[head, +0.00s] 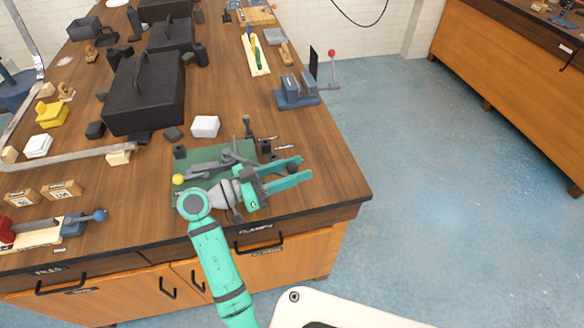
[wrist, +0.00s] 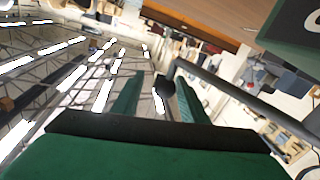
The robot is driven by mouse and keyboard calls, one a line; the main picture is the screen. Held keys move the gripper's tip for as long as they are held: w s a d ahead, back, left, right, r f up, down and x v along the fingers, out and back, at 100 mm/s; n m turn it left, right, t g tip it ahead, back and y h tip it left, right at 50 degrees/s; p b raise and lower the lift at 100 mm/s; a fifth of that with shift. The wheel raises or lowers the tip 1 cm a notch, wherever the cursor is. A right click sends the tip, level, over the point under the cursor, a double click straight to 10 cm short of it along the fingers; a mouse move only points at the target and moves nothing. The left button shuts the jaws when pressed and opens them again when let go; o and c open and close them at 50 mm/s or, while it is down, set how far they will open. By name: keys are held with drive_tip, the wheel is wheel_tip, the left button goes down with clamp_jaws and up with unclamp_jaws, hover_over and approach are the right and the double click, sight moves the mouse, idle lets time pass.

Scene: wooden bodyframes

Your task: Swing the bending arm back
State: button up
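A grey metal bender (head: 229,160) sits on a green mat (head: 207,155) near the front edge of the wooden bench. A grey lever runs left from it to a yellow ball knob (head: 178,179). My gripper (head: 296,170) points right across the bender's front right side, its two teal fingers apart. A dark piece (head: 291,168) shows between the fingers. In the wrist view, the fingers (wrist: 158,98) are also apart, with a dark knob-like piece between them. A long dark bar (wrist: 245,97) passes right of them. Contact cannot be told. My wrist hides part of the bender.
A white block (head: 205,126) and small dark blocks lie behind the mat. A black toolbox (head: 145,92) stands at the back left. A blue-grey vise (head: 297,90) with a red-knobbed lever stands at the right edge. Open blue floor lies right of the bench.

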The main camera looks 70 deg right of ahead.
drive_tip(key=shift+w, duration=0.15)
drive_tip(key=shift+w, duration=0.1)
drive_tip(key=shift+w+a, duration=0.2)
drive_tip(key=shift+w, duration=0.05)
drive_tip(key=v, duration=0.9)
drive_tip(key=shift+w+a, duration=0.2)
drive_tip(key=shift+a, duration=0.2)
